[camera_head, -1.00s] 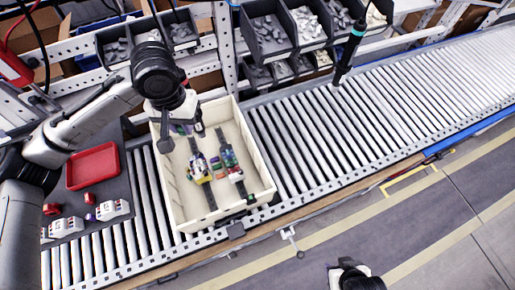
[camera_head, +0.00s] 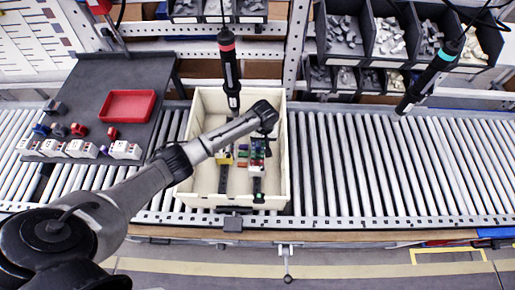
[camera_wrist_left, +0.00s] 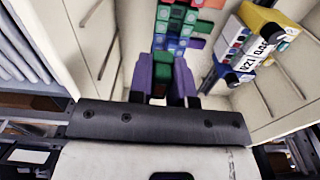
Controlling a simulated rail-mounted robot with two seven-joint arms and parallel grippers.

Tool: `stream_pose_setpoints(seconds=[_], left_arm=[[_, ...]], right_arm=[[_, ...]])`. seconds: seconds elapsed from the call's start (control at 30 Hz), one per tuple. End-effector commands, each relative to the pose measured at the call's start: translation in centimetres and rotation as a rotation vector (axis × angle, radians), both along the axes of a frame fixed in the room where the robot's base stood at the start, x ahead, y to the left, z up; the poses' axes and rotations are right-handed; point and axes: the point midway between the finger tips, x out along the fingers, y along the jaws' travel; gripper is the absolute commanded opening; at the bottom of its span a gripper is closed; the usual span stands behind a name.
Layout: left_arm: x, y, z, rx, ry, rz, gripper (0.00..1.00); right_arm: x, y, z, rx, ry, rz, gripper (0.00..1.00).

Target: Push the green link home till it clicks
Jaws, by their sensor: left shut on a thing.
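My left gripper (camera_wrist_left: 163,72) reaches down into the cream crate (camera_head: 188,190) over a rail of coloured modules. In the left wrist view its two purple fingers are close together at the near end of a row of green, red and blue pieces (camera_wrist_left: 180,20). It is shut on a small piece at the fingertips, which I take to be the green link (camera_wrist_left: 162,45). Whether the link is fully seated is not clear. In the head view my wrist covers part of this row (camera_head: 257,150). My right gripper is not in view.
A second rail holds a yellow and white device (camera_wrist_left: 255,38) beside the row. A red-banded screwdriver (camera_head: 230,70) hangs at the crate's back; a teal-banded one (camera_head: 430,78) hangs to the right. A red tray (camera_head: 128,105) lies on the dark shelf. The right rollers (camera_head: 370,165) are clear.

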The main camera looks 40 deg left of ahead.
Motion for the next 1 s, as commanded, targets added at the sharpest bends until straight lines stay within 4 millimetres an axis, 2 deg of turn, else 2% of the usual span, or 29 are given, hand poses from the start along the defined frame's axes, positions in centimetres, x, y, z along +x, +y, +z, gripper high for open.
stream_pose_setpoints(seconds=[0.03, 0.2, 0.47, 1.0], left_arm=[[-0.6, 0.4, -1.4, -0.002, 0.003, 0.011, 0.0], [-1.6, 1.3, -3.6, -0.001, 0.0, 0.033, 0.0], [-1.9, 1.5, -4.8, -0.001, -0.002, 0.038, 0.0], [-1.9, 1.5, -7.8, 0.0, -0.002, 0.037, 0.0]], right_arm=[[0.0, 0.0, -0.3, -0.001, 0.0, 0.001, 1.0], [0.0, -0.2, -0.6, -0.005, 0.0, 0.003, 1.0], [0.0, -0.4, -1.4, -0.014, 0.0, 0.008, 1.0], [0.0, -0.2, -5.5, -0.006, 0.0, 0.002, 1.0]])
